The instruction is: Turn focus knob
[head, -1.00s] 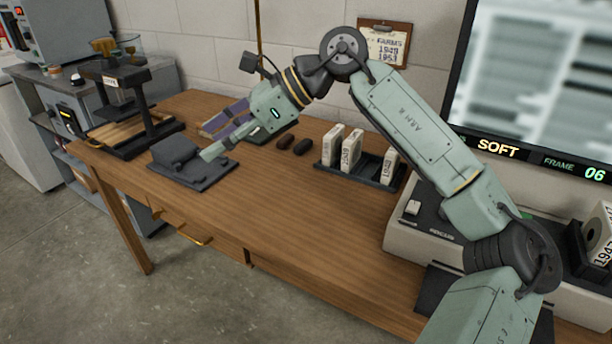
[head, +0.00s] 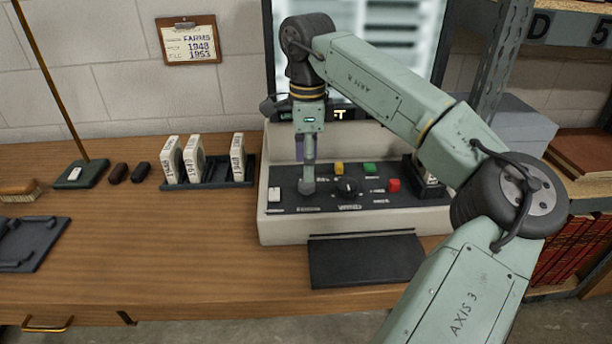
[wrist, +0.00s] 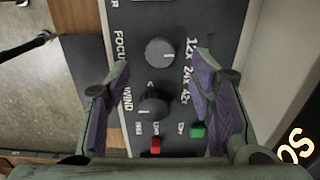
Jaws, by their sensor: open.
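The focus knob (wrist: 160,53) is a round grey dial with a light pointer line, beside the FOCUS lettering in the wrist view. It also shows on the reader's dark panel in the head view (head: 307,188), partly covered by my gripper. My gripper (head: 308,172) points down over the panel's left part. In the wrist view its purple-padded fingers (wrist: 163,72) are apart, one on each side of the knob, with nothing held. I cannot tell how high the fingertips are above the panel.
The black WIND knob (wrist: 150,106) is close beside the focus knob. Yellow (head: 339,168), green (head: 370,168) and red (head: 394,185) buttons are further right. A rack (head: 215,182) of white boxes stands left of the reader. The screen (head: 400,30) is behind my arm.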

